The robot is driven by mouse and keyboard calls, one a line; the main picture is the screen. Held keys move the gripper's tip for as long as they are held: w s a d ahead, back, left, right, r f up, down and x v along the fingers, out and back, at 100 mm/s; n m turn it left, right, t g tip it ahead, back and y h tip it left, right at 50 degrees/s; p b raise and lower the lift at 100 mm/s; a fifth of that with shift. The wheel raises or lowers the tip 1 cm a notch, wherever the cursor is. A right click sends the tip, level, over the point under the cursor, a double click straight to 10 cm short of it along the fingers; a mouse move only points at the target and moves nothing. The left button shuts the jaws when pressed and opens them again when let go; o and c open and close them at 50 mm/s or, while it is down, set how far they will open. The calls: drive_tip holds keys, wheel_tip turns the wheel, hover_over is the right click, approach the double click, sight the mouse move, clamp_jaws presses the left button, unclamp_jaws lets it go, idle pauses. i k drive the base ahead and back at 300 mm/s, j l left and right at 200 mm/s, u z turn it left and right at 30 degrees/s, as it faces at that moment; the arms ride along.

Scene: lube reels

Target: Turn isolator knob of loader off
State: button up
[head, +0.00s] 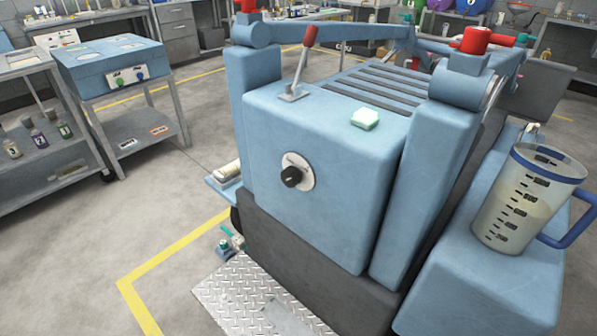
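The loader (335,220) is a large blue machine in the middle of the head view. Its isolator knob (291,177) is a black round knob on a pale round plate (306,172), set on the left part of the loader's front face. Some small marking shows on the plate, but it is too small to read, so I cannot tell the knob's setting. My gripper does not show in this view.
A red-tipped lever (305,50) and a green-and-white sponge (365,119) are on the loader's top. A measuring jug (525,200) stands on the right fender. A metal tread plate (245,300) lies at the front. Carts stand left; floor (60,260) between is clear.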

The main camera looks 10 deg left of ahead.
sight(291, 177)
drive_tip(key=i+j, duration=0.25)
drive_tip(key=j, duration=0.2)
drive_tip(key=i+j+u, duration=0.15)
drive_tip(key=j, duration=0.35)
drive_tip(key=i+j, duration=0.4)
drive_tip(key=k+j+u, duration=0.05)
